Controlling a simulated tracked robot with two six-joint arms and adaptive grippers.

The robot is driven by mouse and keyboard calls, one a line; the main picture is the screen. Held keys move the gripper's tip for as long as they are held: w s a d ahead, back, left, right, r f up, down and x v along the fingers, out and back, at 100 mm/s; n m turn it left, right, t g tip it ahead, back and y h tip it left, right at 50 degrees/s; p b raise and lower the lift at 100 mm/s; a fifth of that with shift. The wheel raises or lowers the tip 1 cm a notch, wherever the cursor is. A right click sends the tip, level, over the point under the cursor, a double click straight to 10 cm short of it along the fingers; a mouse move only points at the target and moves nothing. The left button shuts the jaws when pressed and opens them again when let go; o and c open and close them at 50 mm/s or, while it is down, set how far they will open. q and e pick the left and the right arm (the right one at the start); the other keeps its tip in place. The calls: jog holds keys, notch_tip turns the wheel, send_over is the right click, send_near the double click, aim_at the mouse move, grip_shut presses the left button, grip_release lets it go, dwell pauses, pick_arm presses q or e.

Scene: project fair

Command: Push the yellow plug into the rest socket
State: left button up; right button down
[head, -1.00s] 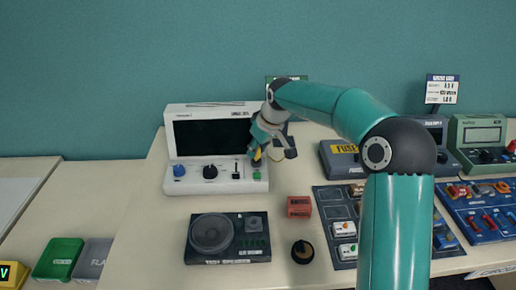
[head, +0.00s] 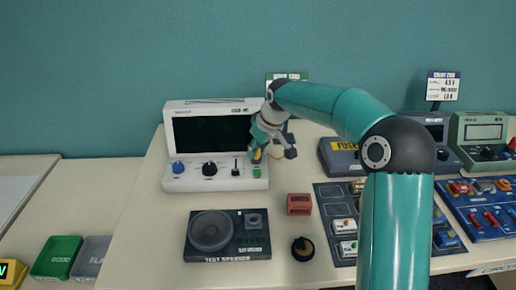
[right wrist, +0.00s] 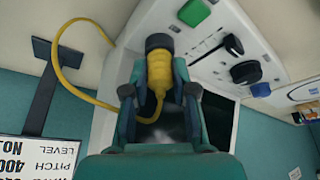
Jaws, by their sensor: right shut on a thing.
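The yellow plug (right wrist: 158,78) is between the fingers of my right gripper (right wrist: 158,95), with its yellow cord looping to the left in the right wrist view. A dark round part (right wrist: 159,42) is at the plug's far end, against the white console (right wrist: 130,55). I cannot tell whether this is the rest socket or how deep the plug sits in it. In the head view my right gripper (head: 266,146) is at the right side of the console (head: 215,184), and a bit of the yellow plug (head: 257,154) shows. My left gripper is out of view.
The console has a dark screen (head: 212,134), a blue knob (head: 178,168), a black knob (head: 210,169) and a green button (head: 257,173). A test speaker (head: 212,231), a red block (head: 299,204) and a black round knob (head: 302,249) stand in front. Bare table lies between them.

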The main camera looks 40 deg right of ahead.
jog(key=shift+f, duration=0.15)
jog(key=c, duration=0.8)
grip_release()
jog(key=shift+c, duration=0.2)
jog(key=o, duration=0.5)
jog(key=shift+w+r+p, duration=0.1)
jog(key=shift+r+p, duration=3.2)
jog(key=shift+r, duration=0.75)
